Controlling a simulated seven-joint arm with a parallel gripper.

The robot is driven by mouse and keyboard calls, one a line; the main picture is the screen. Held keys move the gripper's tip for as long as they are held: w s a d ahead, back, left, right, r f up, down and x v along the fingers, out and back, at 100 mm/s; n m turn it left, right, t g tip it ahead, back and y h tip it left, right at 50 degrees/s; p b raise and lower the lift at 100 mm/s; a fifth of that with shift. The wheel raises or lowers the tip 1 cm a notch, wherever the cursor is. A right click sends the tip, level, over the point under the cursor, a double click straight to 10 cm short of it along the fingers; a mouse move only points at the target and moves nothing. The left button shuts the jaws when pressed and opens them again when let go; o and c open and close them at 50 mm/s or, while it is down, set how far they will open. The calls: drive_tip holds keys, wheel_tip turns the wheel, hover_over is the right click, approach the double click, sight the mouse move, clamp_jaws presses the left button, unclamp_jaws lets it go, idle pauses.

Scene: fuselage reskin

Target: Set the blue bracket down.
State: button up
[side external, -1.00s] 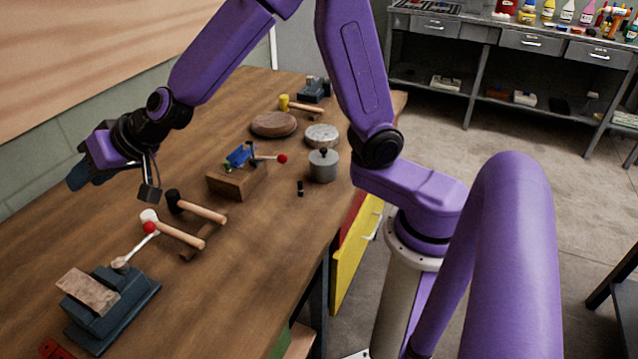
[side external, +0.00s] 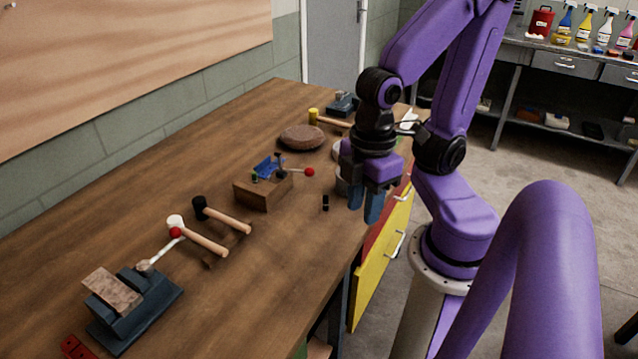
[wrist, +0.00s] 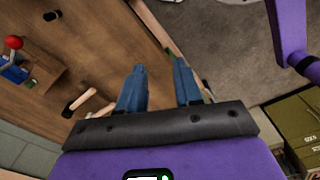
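The blue bracket (side external: 266,166) sits on a wooden block (side external: 262,192) on the workbench, by a clamp lever with a red ball. It also shows at the left edge of the wrist view (wrist: 14,73), only in part. My gripper (side external: 364,208) has blue fingers that point down, to the right of the bracket and apart from it, near the bench's front edge. In the wrist view the fingers of my gripper (wrist: 159,72) stand apart with nothing between them.
Two hammers (side external: 222,218) lie in front of the block. A vise (side external: 130,300) with a red-ball lever stands at the near left. A round brown disc (side external: 302,137) lies behind. A small black piece (side external: 325,203) stands near my gripper. The left bench surface is mostly clear.

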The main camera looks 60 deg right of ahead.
drive_tip(key=shift+w+a, duration=0.1)
drive_tip(key=w+a+r+m, duration=0.25)
drive_tip(key=w+m, duration=0.55)
drive_tip(key=w, duration=0.4)
drive_tip(key=m, duration=2.3)
hover_over(263, 161)
drive_tip(key=f, duration=0.6)
drive_tip(key=d+f, duration=0.1)
drive_tip(key=f, duration=0.2)
drive_tip(key=shift+a+f, duration=0.2)
drive_tip(key=shift+f, duration=1.2)
drive_tip(key=shift+a+f, duration=0.2)
drive_tip(key=shift+f, duration=1.15)
clamp_jaws()
